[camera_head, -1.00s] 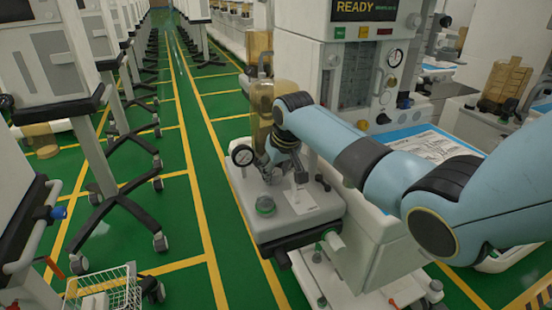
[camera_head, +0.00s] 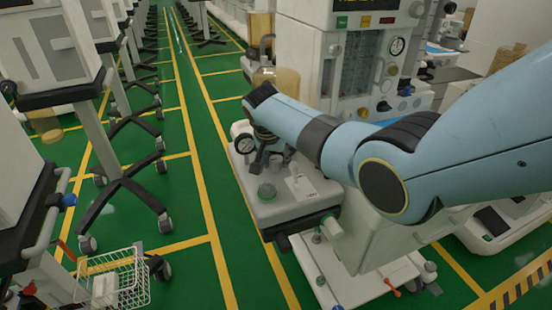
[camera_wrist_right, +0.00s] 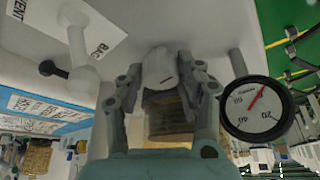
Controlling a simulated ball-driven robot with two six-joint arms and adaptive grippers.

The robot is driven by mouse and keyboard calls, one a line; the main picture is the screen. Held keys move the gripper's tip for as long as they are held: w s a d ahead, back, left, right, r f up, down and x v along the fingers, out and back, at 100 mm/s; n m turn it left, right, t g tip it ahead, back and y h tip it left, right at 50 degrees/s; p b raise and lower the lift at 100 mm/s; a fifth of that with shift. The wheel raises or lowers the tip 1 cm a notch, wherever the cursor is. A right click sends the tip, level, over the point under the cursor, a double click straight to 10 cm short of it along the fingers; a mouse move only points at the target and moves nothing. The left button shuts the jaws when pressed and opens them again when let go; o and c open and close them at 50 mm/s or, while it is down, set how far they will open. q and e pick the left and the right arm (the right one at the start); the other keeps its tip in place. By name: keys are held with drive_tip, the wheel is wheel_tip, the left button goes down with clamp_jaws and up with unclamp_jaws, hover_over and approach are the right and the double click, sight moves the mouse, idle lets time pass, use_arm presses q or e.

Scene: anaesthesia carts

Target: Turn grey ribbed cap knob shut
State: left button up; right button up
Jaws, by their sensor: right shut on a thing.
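My right gripper (camera_wrist_right: 162,80) has its fingers closed around a light grey cap knob (camera_wrist_right: 160,68) in the right wrist view. One finger lies on each side of the knob. A short dark mark shows on its face; I cannot make out ribs or how far it is turned. In the head view my right gripper (camera_head: 262,163) reaches down at the back of the grey block (camera_head: 300,208) on the anaesthesia cart, right of the gauge. The knob is hidden there by the gripper and wrist. My left gripper is not in view.
A round pressure gauge (camera_head: 244,143) stands close beside the gripper; it also shows in the wrist view (camera_wrist_right: 258,107). An amber canister (camera_head: 275,77) rises behind. Open green floor (camera_head: 190,215) lies to the left.

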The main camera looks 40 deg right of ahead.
idle(0.4)
drive_tip(key=o, duration=1.1)
drive_tip(key=shift+r, duration=0.1)
drive_tip(key=v, duration=1.2)
drive_tip(key=shift+w, duration=0.1)
